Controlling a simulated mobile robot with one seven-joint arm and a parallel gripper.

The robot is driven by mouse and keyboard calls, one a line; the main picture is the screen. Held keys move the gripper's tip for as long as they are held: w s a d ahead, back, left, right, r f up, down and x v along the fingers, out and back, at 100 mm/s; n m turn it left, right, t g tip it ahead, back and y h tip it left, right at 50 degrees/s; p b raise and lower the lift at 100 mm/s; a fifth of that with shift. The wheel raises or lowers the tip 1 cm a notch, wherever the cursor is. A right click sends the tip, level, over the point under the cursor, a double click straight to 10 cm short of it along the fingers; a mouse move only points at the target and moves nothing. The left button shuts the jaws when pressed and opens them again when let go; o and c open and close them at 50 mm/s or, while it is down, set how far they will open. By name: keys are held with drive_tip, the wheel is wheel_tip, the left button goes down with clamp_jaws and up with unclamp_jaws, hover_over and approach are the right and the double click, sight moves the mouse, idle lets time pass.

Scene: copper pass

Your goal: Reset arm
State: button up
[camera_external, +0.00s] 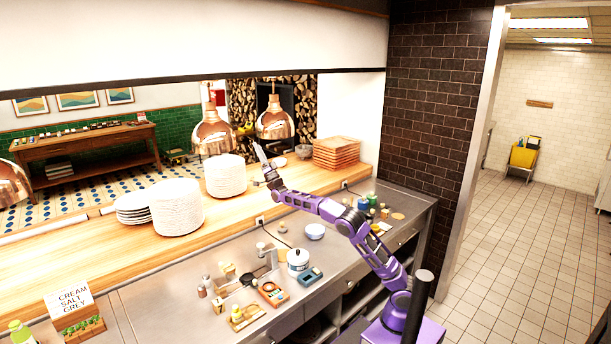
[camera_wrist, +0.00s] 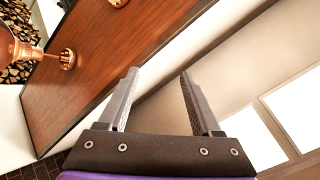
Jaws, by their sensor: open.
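My purple arm (camera_external: 335,212) rises from its base at the lower right and reaches up and left over the steel counter. My gripper (camera_external: 260,155) is at its end, pointing up near the wooden pass shelf, below the copper lamps. In the wrist view my gripper (camera_wrist: 158,76) has its two grey fingers spread apart with nothing between them.
Copper lamps (camera_external: 275,122) hang close to my gripper; one copper lamp (camera_wrist: 18,45) shows in the wrist view. Plate stacks (camera_external: 226,177) stand left on the wooden shelf (camera_external: 90,247), wooden trays (camera_external: 338,153) right. The steel counter (camera_external: 160,300) holds a white pot (camera_external: 298,262) and small items.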

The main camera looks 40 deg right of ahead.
drive_tip(key=s+d+r+n+g, duration=0.2)
drive_tip(key=s+d+n+g, duration=0.2)
drive_tip(key=s+d+n, duration=0.35)
drive_tip(key=s+d+f+n+g+h, duration=0.1)
drive_tip(key=d+f+g+h, duration=0.3)
drive_tip(key=d, duration=0.9)
drive_tip(key=s+d+f+g, duration=0.2)
drive_tip(key=s+d+f, duration=0.1)
drive_tip(key=d+f, duration=0.5)
drive_tip(key=s+d+f+g, duration=0.2)
drive_tip(key=s+d+f, duration=0.2)
drive_tip(key=d+f, duration=0.45)
drive_tip(key=s+d+f+g, duration=0.25)
drive_tip(key=d+f, duration=0.35)
drive_tip(key=f, duration=0.5)
drive_tip(key=s+a+f+g+y, duration=0.1)
drive_tip(key=s+a+y, duration=0.35)
drive_tip(key=a, duration=0.75)
drive_tip(key=s+a+f+g+y+p, duration=0.1)
drive_tip(key=s+a, duration=0.6)
drive_tip(key=a, duration=0.4)
drive_tip(key=s+a+f+g+y, duration=0.1)
drive_tip(key=s+a+g+y, duration=0.15)
drive_tip(key=s+a, duration=0.65)
drive_tip(key=s+d+f+g+h+p, duration=0.2)
drive_tip(key=s+d+f+g+h, duration=0.1)
drive_tip(key=s, duration=0.5)
drive_tip(key=shift+s+d+f+g+h, duration=0.15)
drive_tip(key=shift+d+f+g+h, duration=0.15)
drive_tip(key=shift+d+h, duration=0.65)
